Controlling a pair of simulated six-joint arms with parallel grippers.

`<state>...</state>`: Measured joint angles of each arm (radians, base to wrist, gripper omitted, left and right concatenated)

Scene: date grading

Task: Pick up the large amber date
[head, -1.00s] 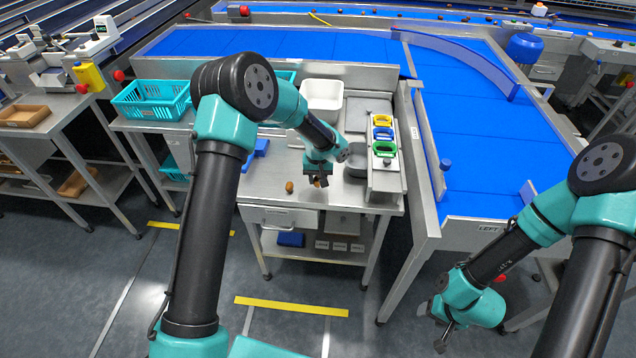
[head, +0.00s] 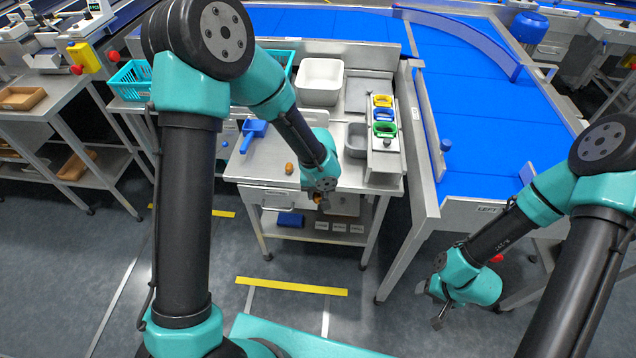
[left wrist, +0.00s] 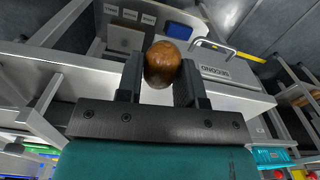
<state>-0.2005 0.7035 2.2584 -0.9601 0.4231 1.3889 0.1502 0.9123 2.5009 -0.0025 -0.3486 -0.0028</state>
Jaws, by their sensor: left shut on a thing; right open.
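An amber-brown date (left wrist: 162,64) is between the fingers of my left gripper (left wrist: 160,80) in the left wrist view. The fingers are shut on it from both sides. In the head view my left gripper (head: 322,197) is in front of the steel table's front edge, and the date is mostly hidden there. A second date (head: 289,168), orange-brown, lies on the table top near the front edge, left of my left gripper. My right gripper (head: 438,303) is open and empty, low at the right, away from the table.
A teal basket (head: 131,80) stands at the left. A blue conveyor (head: 480,130) runs at the right.

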